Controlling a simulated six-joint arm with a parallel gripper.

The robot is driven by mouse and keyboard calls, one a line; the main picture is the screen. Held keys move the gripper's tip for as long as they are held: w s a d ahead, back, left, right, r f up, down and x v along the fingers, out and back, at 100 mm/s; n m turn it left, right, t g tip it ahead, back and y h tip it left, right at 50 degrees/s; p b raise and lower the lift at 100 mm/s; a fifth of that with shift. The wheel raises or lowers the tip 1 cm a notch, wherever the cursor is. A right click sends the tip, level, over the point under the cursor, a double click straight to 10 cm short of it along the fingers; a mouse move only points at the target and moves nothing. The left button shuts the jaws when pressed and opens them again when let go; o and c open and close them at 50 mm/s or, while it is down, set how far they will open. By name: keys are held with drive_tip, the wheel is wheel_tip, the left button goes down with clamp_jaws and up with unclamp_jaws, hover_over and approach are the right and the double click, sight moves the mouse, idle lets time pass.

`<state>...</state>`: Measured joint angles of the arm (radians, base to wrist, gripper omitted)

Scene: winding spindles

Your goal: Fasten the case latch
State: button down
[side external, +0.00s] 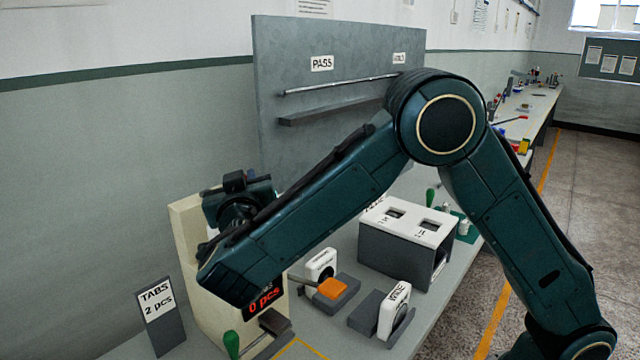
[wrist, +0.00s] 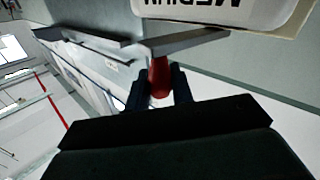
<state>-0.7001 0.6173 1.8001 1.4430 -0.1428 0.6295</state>
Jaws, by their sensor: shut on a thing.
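In the wrist view my gripper (wrist: 161,90) has its two dark fingers closed on a red handle (wrist: 159,74). A flat grey bar (wrist: 187,42) lies just beyond the handle, and the two appear to meet. I cannot tell for certain whether this handle and bar are the case latch. In the side view my wrist is at the beige case (side external: 187,235), and my arm covers much of that case's front. My fingers and the red handle cannot be made out there.
A white panel (wrist: 218,10) reading MEDIUM upside down is close above the bar. A grey back panel (side external: 300,150) rises behind.

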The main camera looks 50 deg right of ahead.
drive_tip(key=c, duration=1.2)
unclamp_jaws()
drive_tip(key=shift+r, duration=0.15)
wheel_tip(320, 180, up, 20)
drive_tip(key=shift+c, duration=0.3)
